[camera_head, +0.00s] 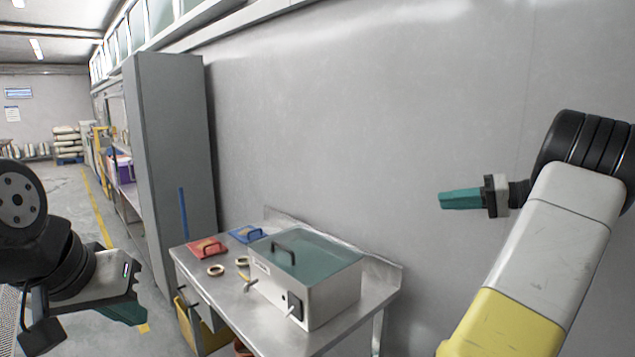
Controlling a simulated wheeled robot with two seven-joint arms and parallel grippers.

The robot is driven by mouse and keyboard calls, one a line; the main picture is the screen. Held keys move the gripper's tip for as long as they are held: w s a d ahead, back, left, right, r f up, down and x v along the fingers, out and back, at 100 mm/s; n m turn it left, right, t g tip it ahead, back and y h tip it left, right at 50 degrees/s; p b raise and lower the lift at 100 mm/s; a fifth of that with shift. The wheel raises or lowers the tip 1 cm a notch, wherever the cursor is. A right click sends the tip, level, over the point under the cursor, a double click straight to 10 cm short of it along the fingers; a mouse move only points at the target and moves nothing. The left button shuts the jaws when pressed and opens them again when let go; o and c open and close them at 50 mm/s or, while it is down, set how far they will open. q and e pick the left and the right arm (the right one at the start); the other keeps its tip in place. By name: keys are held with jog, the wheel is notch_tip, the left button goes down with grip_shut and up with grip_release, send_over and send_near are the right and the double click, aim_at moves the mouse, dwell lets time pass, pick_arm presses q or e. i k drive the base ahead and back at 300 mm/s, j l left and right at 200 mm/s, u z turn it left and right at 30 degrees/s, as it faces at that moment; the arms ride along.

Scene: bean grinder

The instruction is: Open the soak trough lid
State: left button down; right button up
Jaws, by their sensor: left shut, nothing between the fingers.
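The soak trough (327,306) is a metal box on the steel table, with a switch and small levers on its front. Its greenish see-through lid (318,257) lies flat and closed on top, with a dark bar handle (283,250) near its left end. My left gripper (126,313) is at the lower left, left of the table and apart from the trough, shut and empty with teal fingertips. My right gripper (460,199) is raised at the right, in front of the wall and apart from the trough. Its teal fingers overlap from this side, so their opening is unclear.
The steel table (215,290) also bears a red item (207,248), a blue item (246,234) and small rings (215,270) left of the trough. A yellow bin (190,318) is below. A tall grey cabinet (170,140) stands behind, left. The wall is close behind the table.

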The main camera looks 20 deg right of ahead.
aim_at(274, 243)
jog(key=i+j, duration=0.7)
jog(key=i, duration=0.15)
